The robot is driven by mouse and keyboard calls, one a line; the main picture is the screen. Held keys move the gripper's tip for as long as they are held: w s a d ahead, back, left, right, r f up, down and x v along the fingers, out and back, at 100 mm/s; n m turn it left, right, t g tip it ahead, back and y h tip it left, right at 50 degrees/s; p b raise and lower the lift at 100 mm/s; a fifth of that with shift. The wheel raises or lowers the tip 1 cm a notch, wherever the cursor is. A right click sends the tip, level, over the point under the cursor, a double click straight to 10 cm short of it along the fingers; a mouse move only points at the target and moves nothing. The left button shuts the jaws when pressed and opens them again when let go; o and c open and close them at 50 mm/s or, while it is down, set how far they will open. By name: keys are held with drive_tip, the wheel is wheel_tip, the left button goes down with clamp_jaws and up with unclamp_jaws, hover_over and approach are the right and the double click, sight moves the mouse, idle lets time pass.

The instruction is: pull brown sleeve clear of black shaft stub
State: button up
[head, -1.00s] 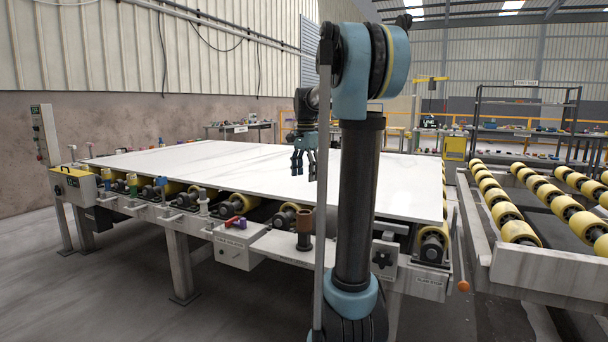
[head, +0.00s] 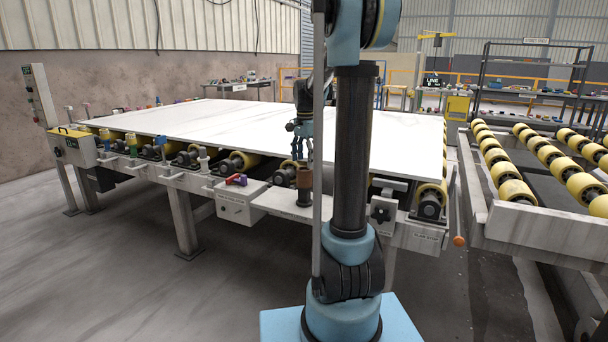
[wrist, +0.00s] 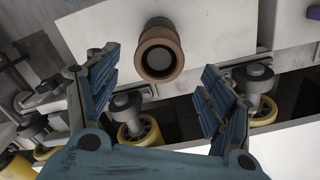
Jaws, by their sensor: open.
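The brown sleeve (head: 304,179) stands upright around the black shaft stub (head: 304,197), whose lower part shows beneath it, at the table's front side. In the wrist view I look down on the sleeve (wrist: 178,62) as a brown ring with a grey round face inside; I cannot tell whether that face is the stub's end. My gripper (head: 303,152) points down, just above the sleeve in the head view. In the wrist view its blue fingers (wrist: 160,66) are spread wide with nothing between them, and the sleeve appears ahead, between and beyond the tips.
A white slab (head: 250,125) lies on the roller table close behind the sleeve. A grey box with a red and purple part (head: 236,180) is left of the stub. Yellow rollers (wrist: 140,130) run along the slab's edge. A roller conveyor (head: 508,188) stands at the right.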

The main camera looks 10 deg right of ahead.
sight(305, 172)
drive_tip(key=shift+f, duration=2.75)
drive_tip(key=c, duration=1.2)
